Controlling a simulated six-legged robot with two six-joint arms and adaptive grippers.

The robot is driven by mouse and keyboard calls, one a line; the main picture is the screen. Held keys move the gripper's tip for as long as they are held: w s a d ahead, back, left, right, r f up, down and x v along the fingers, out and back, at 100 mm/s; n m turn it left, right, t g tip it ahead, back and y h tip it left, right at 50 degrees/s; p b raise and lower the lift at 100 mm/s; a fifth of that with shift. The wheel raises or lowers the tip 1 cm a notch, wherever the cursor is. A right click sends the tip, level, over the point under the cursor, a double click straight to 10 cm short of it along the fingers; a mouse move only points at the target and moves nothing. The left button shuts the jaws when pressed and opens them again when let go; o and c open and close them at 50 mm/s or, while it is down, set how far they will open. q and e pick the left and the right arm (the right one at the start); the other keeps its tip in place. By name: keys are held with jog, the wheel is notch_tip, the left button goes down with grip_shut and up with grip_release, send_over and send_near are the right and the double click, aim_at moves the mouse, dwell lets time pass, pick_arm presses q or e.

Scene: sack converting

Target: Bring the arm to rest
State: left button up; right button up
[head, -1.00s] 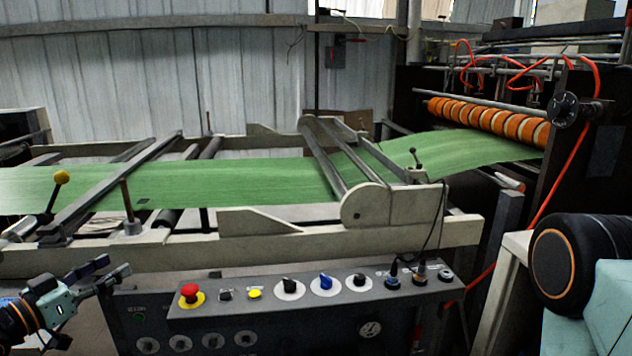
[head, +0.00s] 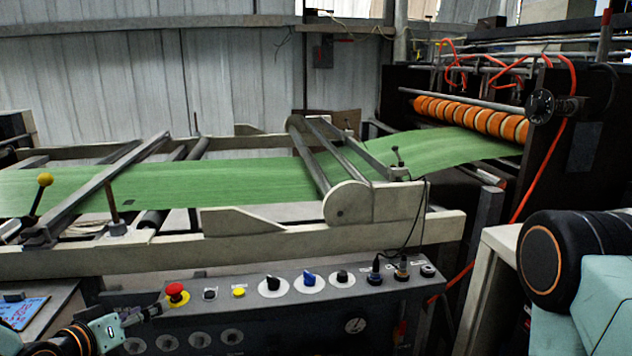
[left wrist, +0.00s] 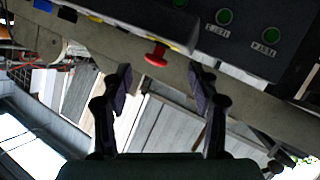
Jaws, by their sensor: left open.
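My left gripper (head: 148,312) is at the lower left of the head view, in front of the left end of the control panel (head: 375,297). It appears just below the red mushroom button (head: 175,290). In the left wrist view the two dark fingers of the gripper (left wrist: 160,88) stand apart with nothing between them. The red button (left wrist: 157,55) shows beyond and between the fingertips; I cannot tell the exact gap. My right arm shows only as a black joint and a teal link at the right edge of the head view; its gripper is out of view.
The panel carries a yellow button (head: 239,292), a blue selector (head: 309,278) and several other controls. Behind it a green web (head: 250,178) runs over a pale frame (head: 290,231) to orange rollers (head: 470,117). A blue sheet (head: 22,312) lies at the lower left.

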pick_arm(q)
jog(key=s+d+f+g+y, duration=0.1)
jog(key=s+d+f+g, duration=0.75)
jog(key=s+f, duration=0.6)
jog(key=s+d+f+m+g+y, duration=0.1)
jog(key=s+d+f+g, duration=0.1)
jog(key=s, duration=0.9)
jog(key=s+d+f+m+g+y, duration=0.1)
jog(key=s+d+f+g, duration=0.2)
jog(key=s, duration=0.8)
jog(key=shift+f, duration=0.45)
jog(key=shift+w, duration=0.1)
